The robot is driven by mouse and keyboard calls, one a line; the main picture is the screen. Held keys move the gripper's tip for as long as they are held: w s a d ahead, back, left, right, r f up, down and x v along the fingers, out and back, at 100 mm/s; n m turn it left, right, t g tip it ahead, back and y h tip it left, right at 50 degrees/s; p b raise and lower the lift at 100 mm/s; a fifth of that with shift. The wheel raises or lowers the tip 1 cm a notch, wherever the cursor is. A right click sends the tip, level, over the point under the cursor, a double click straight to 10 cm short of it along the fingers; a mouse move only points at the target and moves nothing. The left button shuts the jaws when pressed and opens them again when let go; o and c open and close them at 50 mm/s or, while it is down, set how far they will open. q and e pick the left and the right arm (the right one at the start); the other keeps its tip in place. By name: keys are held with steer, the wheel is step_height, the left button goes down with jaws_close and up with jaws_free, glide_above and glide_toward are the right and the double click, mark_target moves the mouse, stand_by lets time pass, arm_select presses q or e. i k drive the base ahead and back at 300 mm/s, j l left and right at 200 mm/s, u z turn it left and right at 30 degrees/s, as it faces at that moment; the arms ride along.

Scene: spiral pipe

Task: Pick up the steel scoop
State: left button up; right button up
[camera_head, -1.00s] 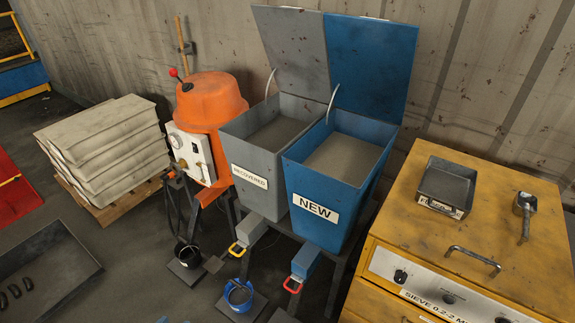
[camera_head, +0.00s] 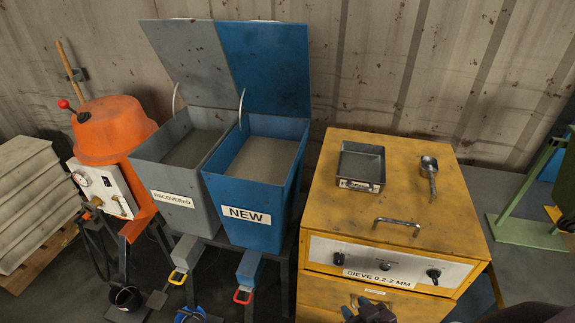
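The steel scoop (camera_head: 429,177) lies on the right part of the top of the yellow sieve cabinet (camera_head: 330,215). Its round bowl is at the far end and its handle points toward the front. My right gripper (camera_head: 360,304) shows only partly at the bottom edge, dark and small, in front of the cabinet's lower front. It is well below and apart from the scoop. Whether its fingers are open or shut is unclear. My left gripper is not in view.
A grey metal tray (camera_head: 361,167) sits left of the scoop on the cabinet top. A metal bar handle (camera_head: 397,222) stands near the front edge. The blue NEW bin (camera_head: 245,205) and grey RECOVERED bin (camera_head: 170,180) stand left. A green stand (camera_head: 525,231) is at right.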

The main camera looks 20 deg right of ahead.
mark_target(429, 167)
steer(key=z, duration=1.65)
